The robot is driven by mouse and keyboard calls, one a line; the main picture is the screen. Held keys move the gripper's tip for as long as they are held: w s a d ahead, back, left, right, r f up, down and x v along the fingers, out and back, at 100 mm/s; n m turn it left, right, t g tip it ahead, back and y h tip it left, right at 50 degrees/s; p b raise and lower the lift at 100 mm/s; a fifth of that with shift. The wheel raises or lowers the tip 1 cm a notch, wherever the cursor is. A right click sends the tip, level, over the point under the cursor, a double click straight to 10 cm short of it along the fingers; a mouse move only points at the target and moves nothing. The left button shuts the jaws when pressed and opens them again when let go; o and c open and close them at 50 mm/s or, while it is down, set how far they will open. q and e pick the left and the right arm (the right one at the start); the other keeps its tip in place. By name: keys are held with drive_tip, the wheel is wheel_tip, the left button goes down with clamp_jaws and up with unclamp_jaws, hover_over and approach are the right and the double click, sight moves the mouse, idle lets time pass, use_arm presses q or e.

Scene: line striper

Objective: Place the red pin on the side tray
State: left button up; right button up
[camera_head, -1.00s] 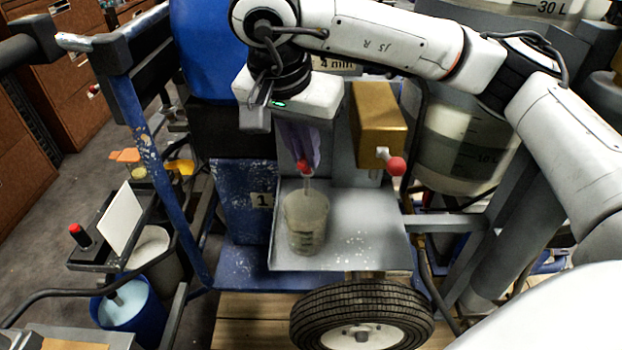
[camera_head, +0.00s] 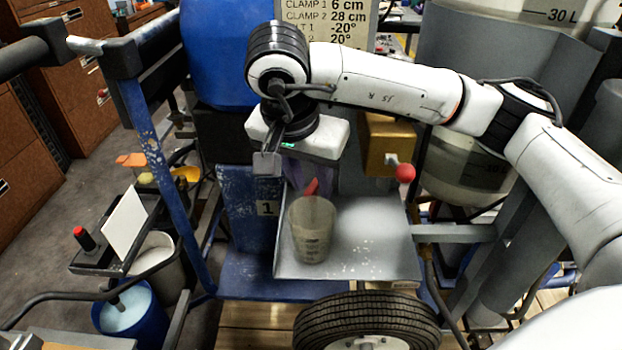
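A red-tipped piece (camera_head: 311,187), perhaps the red pin, shows tilted just above the rim of a translucent cup (camera_head: 313,232). Its lower part is hidden by the cup. My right gripper (camera_head: 303,172) points down over it, with dark purple fingers largely hidden under the white gripper body. I cannot tell whether the fingers are closed on the piece. A dark side tray (camera_head: 95,266) at the left carries a black piece with a red top (camera_head: 84,238) and a white card (camera_head: 124,222). My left gripper is not in view.
The cup stands on a grey metal plate (camera_head: 375,255) above a tyre (camera_head: 365,318). A gold box (camera_head: 378,135) with a red ball knob (camera_head: 405,172) is right of my gripper. A blue post (camera_head: 150,165) stands between the plate and the side tray.

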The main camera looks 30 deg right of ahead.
drive_tip(key=shift+r, duration=0.25)
drive_tip(key=p+v, duration=0.2)
drive_tip(key=v, duration=0.9)
drive_tip(key=shift+r, duration=0.4)
drive_tip(key=shift+a, duration=0.2)
